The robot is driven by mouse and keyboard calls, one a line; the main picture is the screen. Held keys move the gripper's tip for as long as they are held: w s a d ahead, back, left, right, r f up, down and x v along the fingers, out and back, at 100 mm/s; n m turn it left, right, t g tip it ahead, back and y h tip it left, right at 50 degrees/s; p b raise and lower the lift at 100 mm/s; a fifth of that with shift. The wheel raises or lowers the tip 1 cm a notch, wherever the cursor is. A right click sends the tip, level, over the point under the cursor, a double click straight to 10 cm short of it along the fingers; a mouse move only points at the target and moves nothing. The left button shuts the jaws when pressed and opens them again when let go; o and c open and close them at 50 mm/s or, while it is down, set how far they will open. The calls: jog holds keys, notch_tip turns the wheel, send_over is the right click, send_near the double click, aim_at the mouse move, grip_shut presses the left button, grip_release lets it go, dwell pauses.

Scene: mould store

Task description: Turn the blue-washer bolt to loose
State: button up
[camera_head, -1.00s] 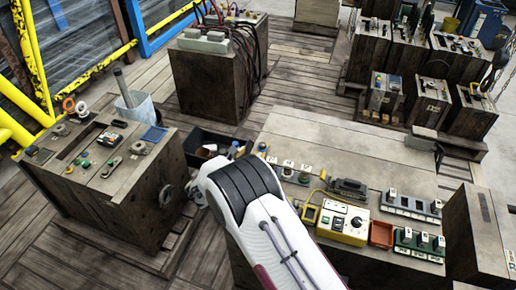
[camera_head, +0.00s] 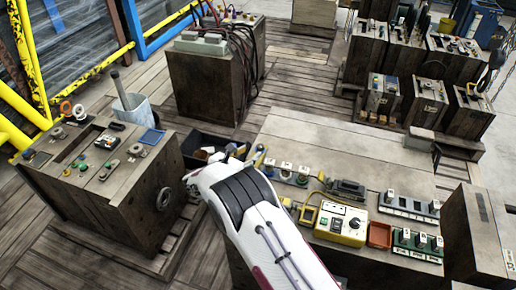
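I cannot make out which bolt has the blue washer; the small parts are too tiny to tell. A row of small fittings with white labels (camera_head: 286,170) stands along the left part of the big pale table (camera_head: 330,140). More small knobs and bolts (camera_head: 83,166), some with green tops, stand on the left wooden block (camera_head: 120,190). My white arm reaches up from the bottom, its dark joint between the left block and the table. Its far end points left, toward the block's right side. My gripper's fingers do not show.
A yellow control box (camera_head: 341,223), an orange tray (camera_head: 380,235) and a green switch strip (camera_head: 417,243) lie on the table's front. A dark open bin (camera_head: 205,146) stands between block and table. The table's back is clear.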

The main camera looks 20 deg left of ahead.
aim_at(258, 148)
jog(key=shift+x, duration=3.65)
grip_shut()
